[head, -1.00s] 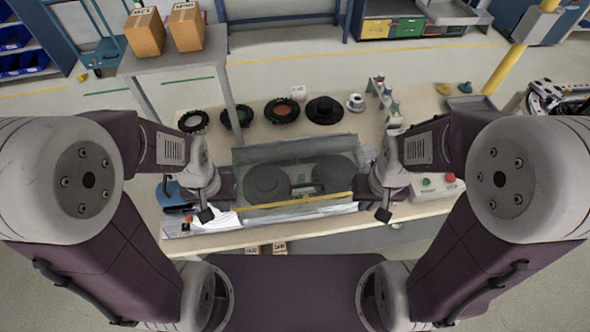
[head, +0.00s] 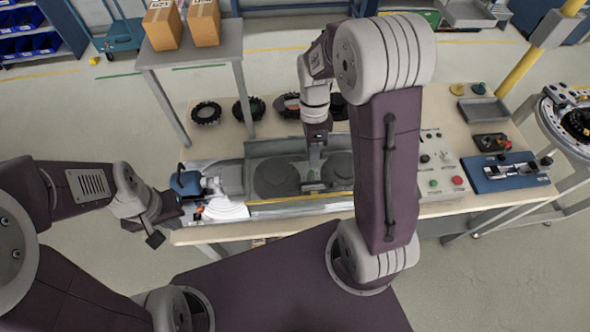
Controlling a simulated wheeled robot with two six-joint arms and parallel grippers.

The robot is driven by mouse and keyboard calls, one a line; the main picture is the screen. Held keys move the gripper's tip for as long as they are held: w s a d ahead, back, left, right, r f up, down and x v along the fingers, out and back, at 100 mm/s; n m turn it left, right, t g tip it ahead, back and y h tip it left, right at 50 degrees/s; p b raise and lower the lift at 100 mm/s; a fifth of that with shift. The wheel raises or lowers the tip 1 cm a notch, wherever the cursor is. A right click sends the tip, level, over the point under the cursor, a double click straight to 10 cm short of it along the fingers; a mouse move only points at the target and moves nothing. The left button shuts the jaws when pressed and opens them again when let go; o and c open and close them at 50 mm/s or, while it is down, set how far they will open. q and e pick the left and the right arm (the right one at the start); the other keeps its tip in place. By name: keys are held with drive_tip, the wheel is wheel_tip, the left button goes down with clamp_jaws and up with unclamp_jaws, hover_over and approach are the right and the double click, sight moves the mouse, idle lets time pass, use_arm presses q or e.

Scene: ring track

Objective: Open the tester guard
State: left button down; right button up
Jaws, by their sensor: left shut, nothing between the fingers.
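The tester (head: 231,178) stands at the front of the bench, with two dark round discs (head: 276,178) in its bay. A yellow strip (head: 290,199) runs along the front, apparently the guard's edge; a grey panel (head: 262,147) stands behind the discs. I cannot tell exactly how far the guard is open. My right gripper (head: 313,172) points down over the tester between the discs, near a small green spot; its fingers are too small to read. My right arm hides the tester's right end. My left gripper (head: 152,228) is shut and empty, left of the bench's front edge.
Several black rings (head: 206,113) lie along the bench's back. A control box with buttons (head: 440,172) and a blue fixture (head: 505,172) are on the right. A blue tool (head: 186,183) lies left of the tester. A side table (head: 190,56) with two cartons stands at back left.

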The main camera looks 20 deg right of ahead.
hover_over(313, 186)
wheel_tip(313, 186, down, 8)
drive_tip(key=shift+f+p, duration=0.1)
drive_tip(key=shift+p, duration=0.25)
drive_tip(key=shift+d+f, duration=0.1)
drive_tip(key=shift+f, duration=0.35)
clamp_jaws()
idle(1.0)
